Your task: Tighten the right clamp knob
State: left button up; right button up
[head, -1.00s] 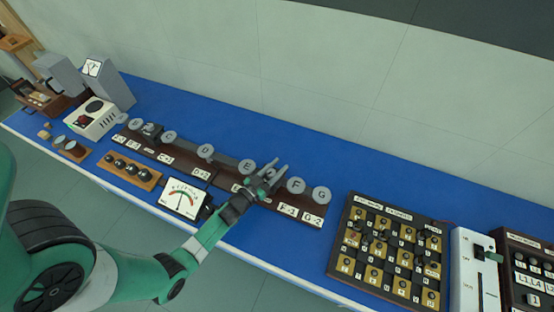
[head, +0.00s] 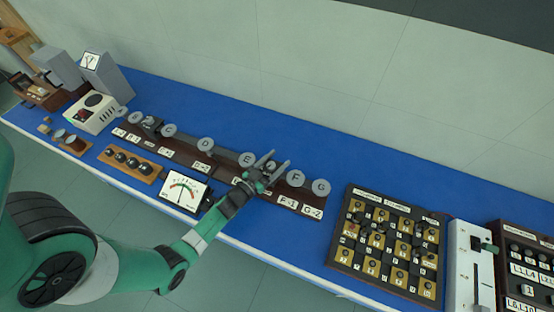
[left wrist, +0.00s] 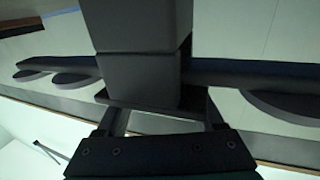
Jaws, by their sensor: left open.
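A dark rail with round grey lettered discs runs along the blue bench in the head view. My left gripper (head: 272,168) is open over the rail between discs E (head: 246,160) and F (head: 296,178). In the left wrist view its jaws (left wrist: 165,118) stand on either side of a dark block (left wrist: 140,75) seated at a dark bar; whether they touch it cannot be told. This block looks like the right clamp, but no knob can be made out. Another dark clamp-like block (head: 152,126) sits near the rail's left end. My right gripper is not in view.
A needle meter (head: 184,190) and a wooden strip of black knobs (head: 130,162) stand in front of the rail. A board of brass squares (head: 388,240) and a white slider box (head: 466,262) stand at right. Blue bench behind the rail is clear.

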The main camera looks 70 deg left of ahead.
pick_arm(q)
jog(key=p+v, duration=0.2)
jog(key=v, duration=0.8)
jog(key=shift+s, duration=0.25)
jog(key=shift+s+d, duration=0.2)
jog(key=shift+s, duration=0.15)
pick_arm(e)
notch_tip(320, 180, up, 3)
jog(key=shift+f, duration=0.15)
